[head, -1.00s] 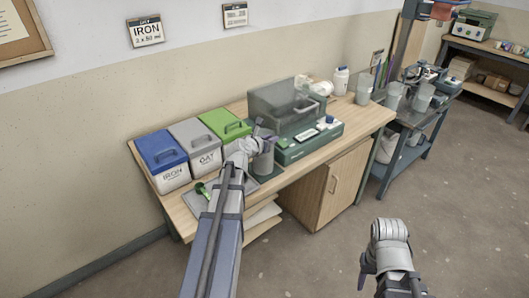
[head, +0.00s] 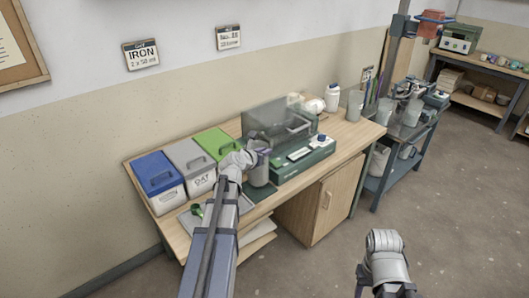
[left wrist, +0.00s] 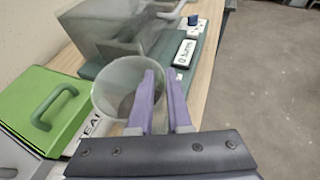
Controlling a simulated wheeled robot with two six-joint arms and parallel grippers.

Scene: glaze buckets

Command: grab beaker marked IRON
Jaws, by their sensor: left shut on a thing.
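My left gripper (head: 262,152) is shut on a translucent grey beaker (head: 259,172), over the bench in front of the green-based scale. In the left wrist view, the purple fingers (left wrist: 162,100) pinch the wall of the beaker (left wrist: 115,84), one finger inside and one outside. The beaker looks upright and empty; no marking on it is readable. Whether its base touches the bench is hard to tell. My right arm shows at lower right, apart from the bench; its gripper's fingers are mostly hidden.
The blue-lidded IRON bin (head: 160,180), a grey-lidded bin (head: 193,166) and a green-lidded bin (head: 216,143) stand left of the beaker. The scale (head: 303,160) with its clear shield is close on the right. Other beakers (head: 355,105) stand farther right. Open floor lies in front.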

